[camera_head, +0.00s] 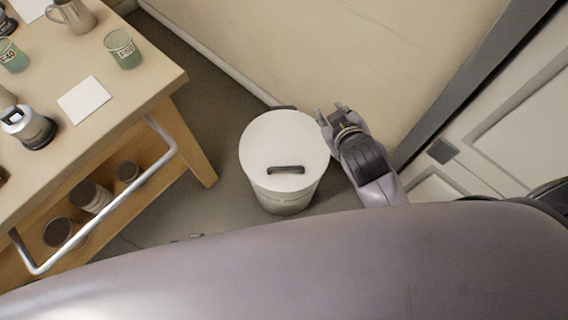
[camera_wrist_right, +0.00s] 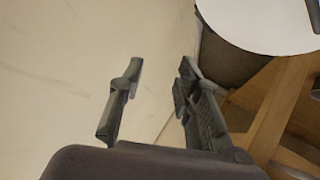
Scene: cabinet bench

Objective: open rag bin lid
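The rag bin (camera_head: 286,203) is a round white bin standing on the floor between the bench and the wall. Its flat white lid (camera_head: 270,140) is shut and has a dark handle (camera_head: 286,170) near the front edge. A small dark piece, perhaps a hinge, shows at the back rim. My right gripper (camera_head: 331,112) is just right of the lid's rim, its fingers pointing toward the wall. In the right wrist view its fingers (camera_wrist_right: 160,92) are apart with nothing between them, and the lid (camera_wrist_right: 262,22) shows at upper right. My left gripper is not in view.
A wooden bench (camera_head: 160,75) stands at left with cups, a jug and a paper on top. Its metal rail (camera_head: 105,208) sticks out toward the bin. A wall (camera_head: 320,50) is behind, and a white door (camera_head: 515,130) is at right.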

